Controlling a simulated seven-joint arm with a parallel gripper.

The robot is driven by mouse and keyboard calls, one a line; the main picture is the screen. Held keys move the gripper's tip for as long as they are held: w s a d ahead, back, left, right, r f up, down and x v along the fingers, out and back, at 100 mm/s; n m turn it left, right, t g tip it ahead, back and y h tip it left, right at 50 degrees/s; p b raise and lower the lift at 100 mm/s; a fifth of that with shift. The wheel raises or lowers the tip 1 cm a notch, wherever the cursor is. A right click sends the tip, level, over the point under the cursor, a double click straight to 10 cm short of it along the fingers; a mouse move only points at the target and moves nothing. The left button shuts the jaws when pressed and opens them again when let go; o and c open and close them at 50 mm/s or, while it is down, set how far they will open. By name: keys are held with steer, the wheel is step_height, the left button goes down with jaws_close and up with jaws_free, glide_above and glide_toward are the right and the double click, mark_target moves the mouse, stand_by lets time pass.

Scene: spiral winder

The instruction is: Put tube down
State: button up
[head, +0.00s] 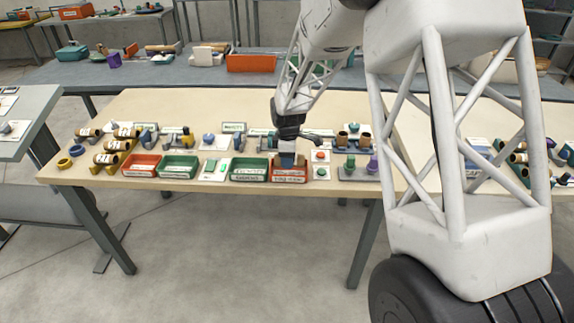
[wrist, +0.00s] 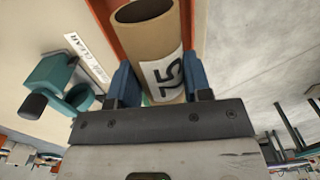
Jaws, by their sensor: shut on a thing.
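A brown cardboard tube (wrist: 151,35) with a white label marked 75 is between the blue finger pads of my gripper (wrist: 160,84) in the wrist view. My gripper is shut on it, and the tube's open end points away from the gripper. In the head view my gripper (head: 287,156) is low over the red-orange bin (head: 289,180) at the front of the wooden table. The bin's orange wall (wrist: 186,18) shows beside and behind the tube in the wrist view. The tube is mostly hidden in the head view, and I cannot tell if it touches the bin's floor.
Left of that bin stand a green bin (head: 248,176), a white switch panel (head: 215,169), another green bin (head: 177,167) and another red-orange bin (head: 141,165). To the right are a red-and-green button panel (head: 320,164) and a holder with brown tubes (head: 353,141). A teal device (wrist: 50,75) is close by in the wrist view.

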steer(key=shift+w+a, duration=0.1)
steer(key=shift+w, duration=0.3)
steer(key=shift+f, duration=1.75)
steer(key=shift+f, duration=0.35)
steer(key=o, duration=0.6)
steer(key=shift+r, duration=0.15)
step_height(320, 180, up, 12)
steer(key=shift+r, duration=0.2)
